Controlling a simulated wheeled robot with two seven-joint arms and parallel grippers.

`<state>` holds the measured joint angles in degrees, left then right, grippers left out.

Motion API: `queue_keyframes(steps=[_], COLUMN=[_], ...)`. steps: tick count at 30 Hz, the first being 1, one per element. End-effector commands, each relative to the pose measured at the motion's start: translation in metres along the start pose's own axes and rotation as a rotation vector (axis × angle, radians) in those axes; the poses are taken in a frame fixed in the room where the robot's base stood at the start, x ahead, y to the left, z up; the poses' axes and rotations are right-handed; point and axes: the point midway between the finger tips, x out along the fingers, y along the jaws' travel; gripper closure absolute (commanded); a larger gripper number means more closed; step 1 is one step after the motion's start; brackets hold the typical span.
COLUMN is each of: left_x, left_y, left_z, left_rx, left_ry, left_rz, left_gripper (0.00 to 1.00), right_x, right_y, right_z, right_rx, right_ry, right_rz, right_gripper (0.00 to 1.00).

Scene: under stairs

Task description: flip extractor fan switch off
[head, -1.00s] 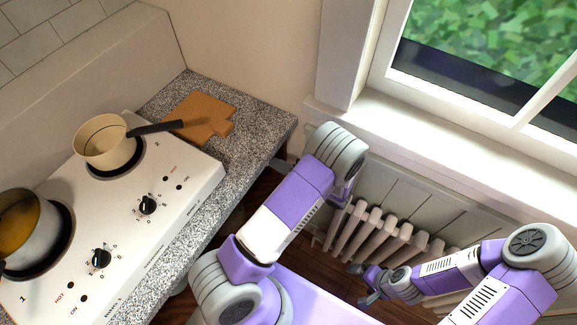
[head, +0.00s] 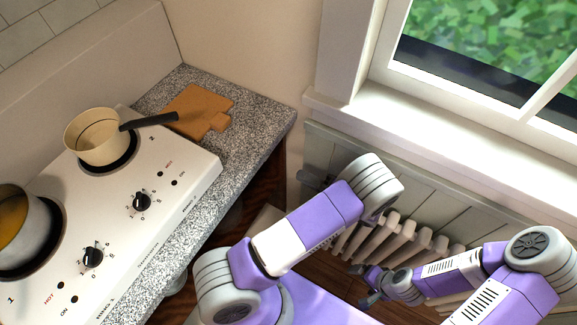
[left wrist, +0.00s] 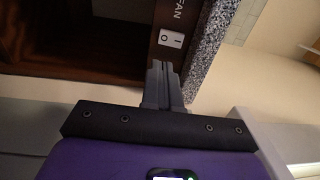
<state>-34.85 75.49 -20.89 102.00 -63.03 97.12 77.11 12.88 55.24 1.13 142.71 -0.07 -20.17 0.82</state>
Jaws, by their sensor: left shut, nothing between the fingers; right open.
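The extractor fan switch (left wrist: 171,39) is a small white rocker marked with a line and a circle, set in a dark brown panel under the counter edge. The word FAN stands beside it. It shows only in the left wrist view. My left gripper (left wrist: 160,66) is shut and empty, its fingertips just below the switch in that picture; I cannot tell whether they touch it. In the head view the left gripper is hidden and only its arm shows. My right gripper (head: 370,287) is open and empty, low in front of the radiator.
The granite counter (head: 262,108) carries a white hob (head: 185,158), a cream saucepan (head: 92,137), a second pot (head: 30,235) and a wooden board (head: 199,108). The radiator (head: 408,240) stands beneath the window sill (head: 440,140). An open dark recess (left wrist: 85,40) lies left of the switch panel.

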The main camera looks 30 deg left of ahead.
Motion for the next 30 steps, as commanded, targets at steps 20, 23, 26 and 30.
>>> queue_keyframes(steps=[20,23,26,30], left_x=[-0.039,-0.039,-0.039,-0.033], left_y=[0.004,0.004,0.004,0.013], left_z=[0.000,0.000,0.000,0.005], left_rx=[0.001,0.001,0.001,0.037], left_ry=[0.000,0.000,0.000,-0.022], left_rz=[0.000,0.001,0.001,0.038], left_gripper=[1.00,1.00,1.00,1.00], right_x=[-0.002,-0.002,-0.002,-0.002], right_y=[-0.001,-0.001,-0.001,-0.001], right_z=[0.000,0.000,0.000,0.000], right_rx=[0.000,0.000,0.000,0.000], right_ry=[0.000,0.000,0.000,0.000], right_rz=[0.000,0.000,0.000,0.000], right_gripper=[0.07,0.07,0.07,0.07])
